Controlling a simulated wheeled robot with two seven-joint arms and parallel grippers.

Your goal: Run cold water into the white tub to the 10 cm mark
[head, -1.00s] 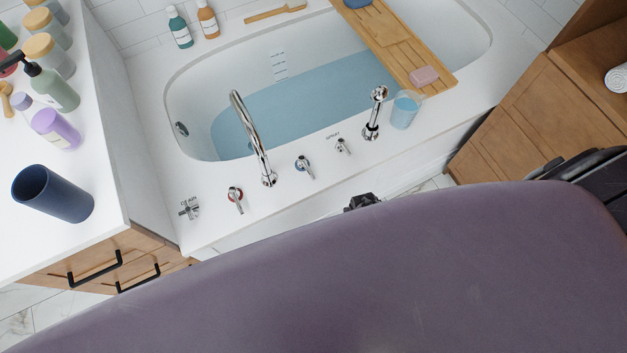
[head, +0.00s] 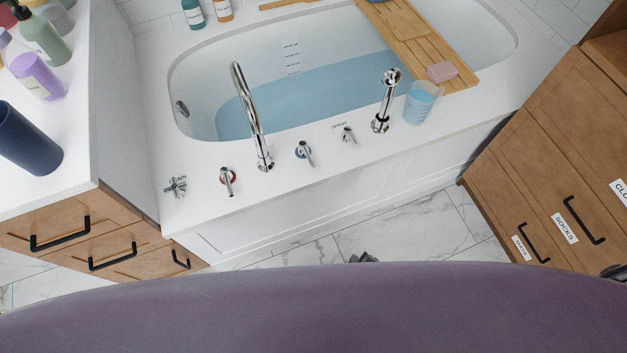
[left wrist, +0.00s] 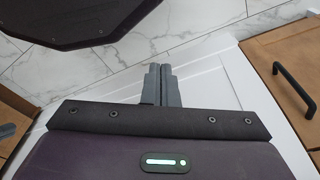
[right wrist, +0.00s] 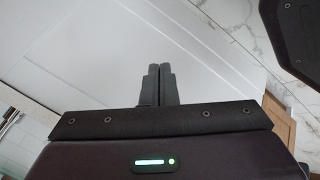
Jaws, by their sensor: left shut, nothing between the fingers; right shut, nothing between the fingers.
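The white tub (head: 185,85) holds blue water (head: 330,92). A printed scale (head: 292,57) is on its far inner wall; the waterline is near its lower end, and its numbers are too small to read. The chrome spout (head: 240,95) shows no clear stream. On the near rim are the red-ringed tap (head: 227,180), blue-ringed tap (head: 304,152), drain handle (head: 176,187) and spray handle (head: 347,135). My right gripper (head: 363,257) just shows below the tub front; it is shut and empty in the right wrist view (right wrist: 154,82). My left gripper (left wrist: 158,82) is shut and empty.
Drawer cabinets stand left (head: 120,225) and right (head: 545,165). Marble floor (head: 400,230) is clear before the tub.

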